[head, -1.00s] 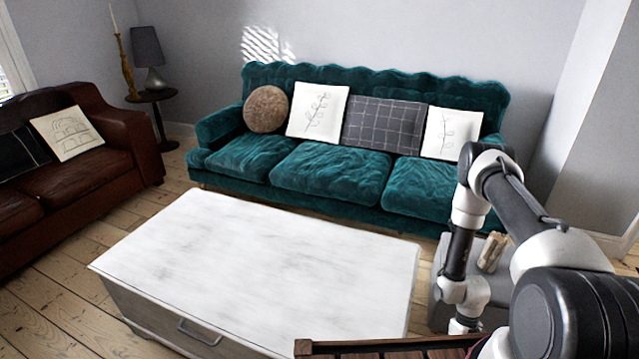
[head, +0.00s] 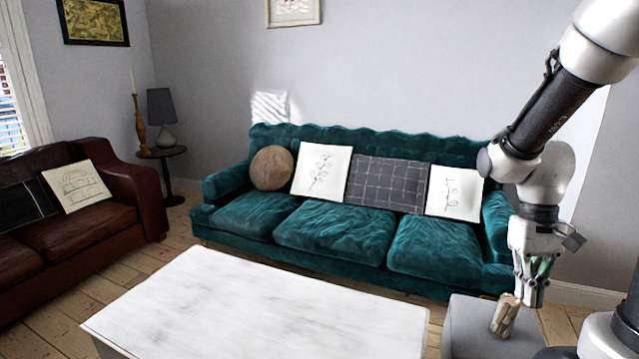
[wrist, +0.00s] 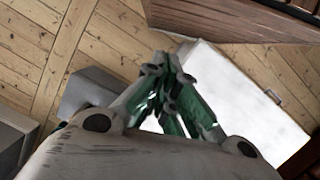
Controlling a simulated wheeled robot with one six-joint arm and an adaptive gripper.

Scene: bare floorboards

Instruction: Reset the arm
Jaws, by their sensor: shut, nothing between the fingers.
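My gripper (head: 532,296) hangs down at the right of the head view, its green-sided fingers together and nothing held. In the wrist view the gripper (wrist: 162,68) shows its fingertips closed together in the middle. My arm rises above it to the upper right corner. In the head view the gripper appears just right of a light-brown wooden piece (head: 505,316) on a grey box (head: 475,325); I cannot tell whether they touch.
A white-topped coffee table (head: 260,310) fills the lower middle. A teal sofa (head: 335,240) with cushions stands behind it. A brown leather sofa (head: 130,190) is at left, beside a small side table (head: 162,153) with a lamp. Floorboards show between them.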

